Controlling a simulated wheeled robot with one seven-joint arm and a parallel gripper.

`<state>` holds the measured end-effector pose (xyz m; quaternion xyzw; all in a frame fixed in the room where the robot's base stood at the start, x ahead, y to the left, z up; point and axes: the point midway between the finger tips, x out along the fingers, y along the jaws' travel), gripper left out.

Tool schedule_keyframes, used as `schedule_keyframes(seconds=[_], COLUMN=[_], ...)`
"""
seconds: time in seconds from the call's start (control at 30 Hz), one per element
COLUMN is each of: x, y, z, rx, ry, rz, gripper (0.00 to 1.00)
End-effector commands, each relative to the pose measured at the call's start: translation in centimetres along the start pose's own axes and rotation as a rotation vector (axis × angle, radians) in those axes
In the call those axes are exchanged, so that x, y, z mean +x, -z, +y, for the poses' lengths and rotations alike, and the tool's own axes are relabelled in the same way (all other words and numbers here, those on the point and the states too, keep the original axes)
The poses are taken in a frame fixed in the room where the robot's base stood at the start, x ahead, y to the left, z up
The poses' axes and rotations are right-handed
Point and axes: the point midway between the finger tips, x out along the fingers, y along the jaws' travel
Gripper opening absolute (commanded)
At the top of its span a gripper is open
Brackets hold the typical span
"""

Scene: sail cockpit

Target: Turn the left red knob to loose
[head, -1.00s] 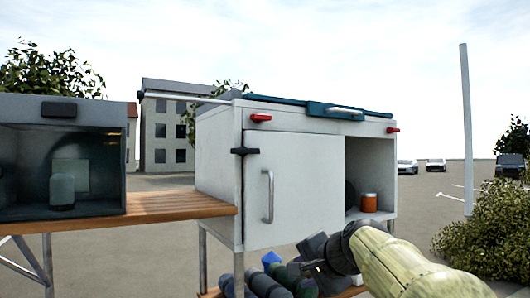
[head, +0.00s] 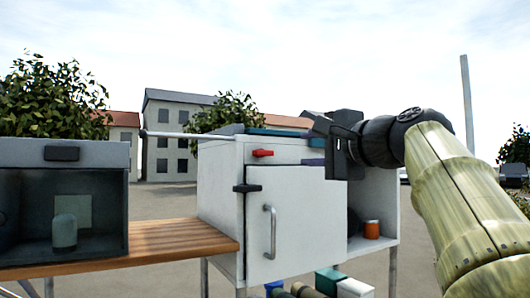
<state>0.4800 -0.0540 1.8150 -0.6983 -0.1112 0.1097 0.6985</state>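The left red knob (head: 263,153) is a small red lever near the upper left of the front of a white cabinet (head: 225,205). It lies about level. My gripper (head: 314,124) is raised in front of the cabinet's top, to the right of the left knob and a little higher in the picture, apart from it. Its dark fingers point to the left, and I cannot see whether there is a gap between them. The right red knob is hidden behind my arm.
The cabinet door (head: 297,222), with a grey handle (head: 269,232), is closed. A black latch (head: 246,188) sits at its upper left. An orange jar (head: 371,229) stands in the open compartment. A wooden bench (head: 180,238) and a dark glass-fronted box (head: 110,210) are at left.

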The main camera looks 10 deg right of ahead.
Motion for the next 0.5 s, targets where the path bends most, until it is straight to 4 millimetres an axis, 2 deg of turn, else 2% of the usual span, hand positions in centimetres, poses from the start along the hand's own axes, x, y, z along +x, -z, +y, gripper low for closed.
schedule_keyframes(seconds=[0.5], x=[8.5], y=[-0.1], z=[-0.3], rx=[0.002], ry=[-0.004], rz=[-0.004], gripper=[0.35])
